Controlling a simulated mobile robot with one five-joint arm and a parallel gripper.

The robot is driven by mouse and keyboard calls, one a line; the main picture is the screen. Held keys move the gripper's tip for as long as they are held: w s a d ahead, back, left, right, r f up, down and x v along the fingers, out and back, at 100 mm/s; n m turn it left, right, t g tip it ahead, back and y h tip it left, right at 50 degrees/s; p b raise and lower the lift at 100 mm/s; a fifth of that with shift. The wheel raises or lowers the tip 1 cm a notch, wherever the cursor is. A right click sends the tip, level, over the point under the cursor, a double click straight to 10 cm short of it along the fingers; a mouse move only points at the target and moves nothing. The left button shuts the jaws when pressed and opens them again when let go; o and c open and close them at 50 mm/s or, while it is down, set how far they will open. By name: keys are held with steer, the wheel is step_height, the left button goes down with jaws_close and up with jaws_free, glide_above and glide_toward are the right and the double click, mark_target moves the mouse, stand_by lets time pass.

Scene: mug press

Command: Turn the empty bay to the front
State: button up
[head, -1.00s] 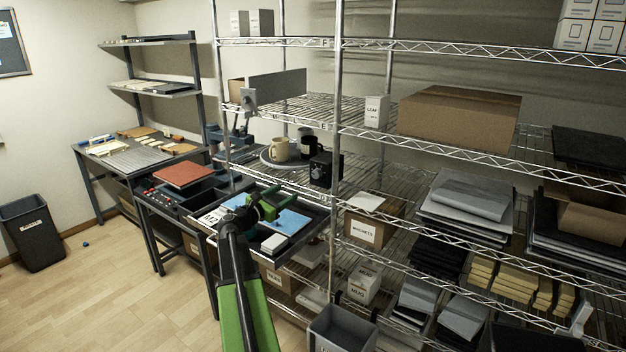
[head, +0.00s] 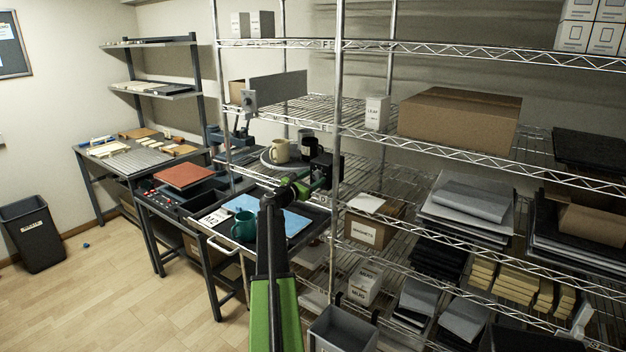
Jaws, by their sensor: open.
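A round grey turntable (head: 268,159) stands on the wire shelf in the middle of the head view. A cream mug (head: 280,150) and a black mug (head: 308,147) stand on it. A dark block-shaped thing (head: 338,166) is at its right front; my gripper partly covers it. The bays are too small to tell apart, and I cannot see which one is empty. My gripper (head: 318,180) is open, just in front of the turntable's right side. I cannot tell whether it touches anything. A teal mug (head: 244,226) stands by a blue cloth (head: 284,220) on the bench below.
A shelf post (head: 337,100) rises close to the right of my gripper. A card marked M2 (head: 215,217) lies left of the teal mug. A magnets box (head: 366,230) sits on the shelf below right. A grey bin (head: 343,328) is at the front.

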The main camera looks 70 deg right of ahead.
steer(key=shift+c, duration=0.5)
jaws_close()
